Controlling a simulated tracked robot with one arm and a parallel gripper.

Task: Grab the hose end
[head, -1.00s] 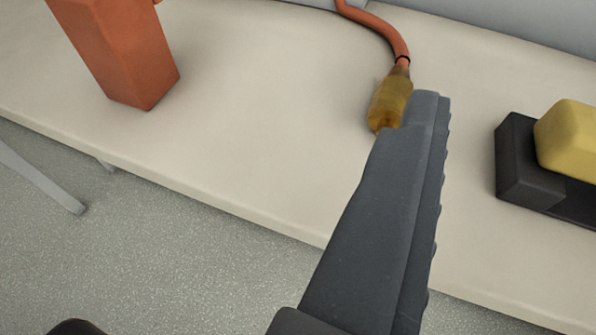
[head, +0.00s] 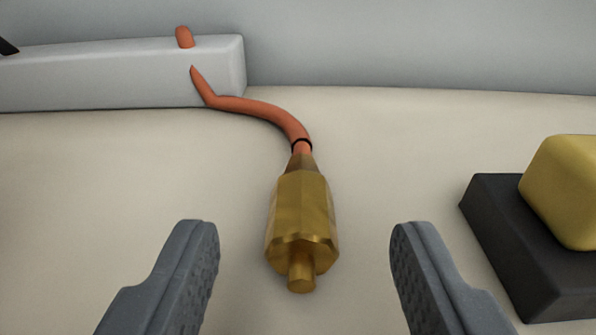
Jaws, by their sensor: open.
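The hose end (head: 301,215) is a brass, faceted fitting with a short round tip that points toward me. It lies on the pale bench top in the middle of the head view. An orange hose (head: 262,109) with a black band runs from it back and to the left. My gripper (head: 302,235) is open, with one dark grey finger on each side of the fitting. There is a clear gap between the fitting and each finger, and nothing is held. I cannot tell the height of the fingers above the bench.
A light grey block (head: 120,75) stands at the back left, and the hose passes through or over it. A black base (head: 530,250) with a yellow block (head: 565,190) on it stands close to the right finger. A grey wall (head: 420,40) closes the back. The bench (head: 90,200) at left is clear.

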